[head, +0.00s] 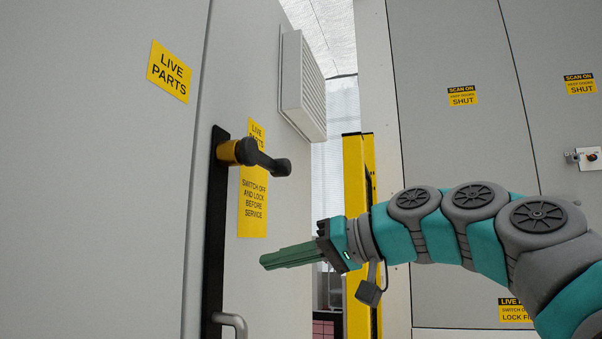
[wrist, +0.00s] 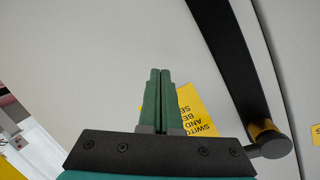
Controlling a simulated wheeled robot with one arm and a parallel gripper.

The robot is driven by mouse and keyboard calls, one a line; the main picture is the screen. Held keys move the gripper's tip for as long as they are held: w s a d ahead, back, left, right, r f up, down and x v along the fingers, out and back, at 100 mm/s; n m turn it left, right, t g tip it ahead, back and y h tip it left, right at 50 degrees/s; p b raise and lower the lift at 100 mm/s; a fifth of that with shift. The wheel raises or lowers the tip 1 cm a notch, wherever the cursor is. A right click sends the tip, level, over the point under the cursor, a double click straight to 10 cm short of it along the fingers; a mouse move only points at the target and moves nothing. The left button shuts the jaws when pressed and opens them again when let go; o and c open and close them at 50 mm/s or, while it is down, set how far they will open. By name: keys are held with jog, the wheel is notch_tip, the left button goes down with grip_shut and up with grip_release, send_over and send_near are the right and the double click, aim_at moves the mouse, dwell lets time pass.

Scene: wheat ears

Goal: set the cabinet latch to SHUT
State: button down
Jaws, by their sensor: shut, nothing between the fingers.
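The cabinet latch (head: 268,160) is a dark handle with a round knob end on a yellow hub (head: 228,152). It sits on a black vertical strip (head: 217,230) on the grey cabinet door and points right, slightly down. My gripper (head: 264,262) is in front of the door, below the latch, with its green fingers pointing left. The fingers are closed together and empty. In the wrist view my gripper (wrist: 160,72) is left of the black strip (wrist: 235,50), and the latch handle (wrist: 270,148) is at the lower right, apart from the fingers. No SHUT mark shows beside the latch.
A metal pull handle (head: 233,322) sticks out at the bottom of the strip. A louvred vent box (head: 303,85) protrudes from the cabinet's side at upper right. A yellow post (head: 357,185) stands behind my gripper. Another grey cabinet (head: 455,50) is at right.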

aim_at(268, 160)
jog(key=s+d+r+n+t+y, duration=0.1)
jog(key=d+r+n+y, duration=0.1)
jog(key=d+r, duration=0.4)
jog(key=s+d+r+n+t+y+b, duration=0.1)
jog(key=d+r+n+y, duration=0.1)
jog(key=d+r, duration=0.4)
notch_tip(268, 160, up, 6)
jog(key=shift+s+f+t+y, duration=0.1)
jog(key=shift+s+t+y, duration=0.15)
jog(key=shift+y, duration=0.65)
jog(key=shift+w+a, duration=0.1)
jog(key=p+x, duration=0.3)
jog(key=x, duration=0.6)
jog(key=f+b, duration=0.2)
jog(key=b, duration=0.1)
jog(key=a+f+b, duration=0.1)
jog(key=shift+s+f+b, duration=0.35)
jog(key=shift+b, duration=0.05)
jog(key=shift+f, duration=0.2)
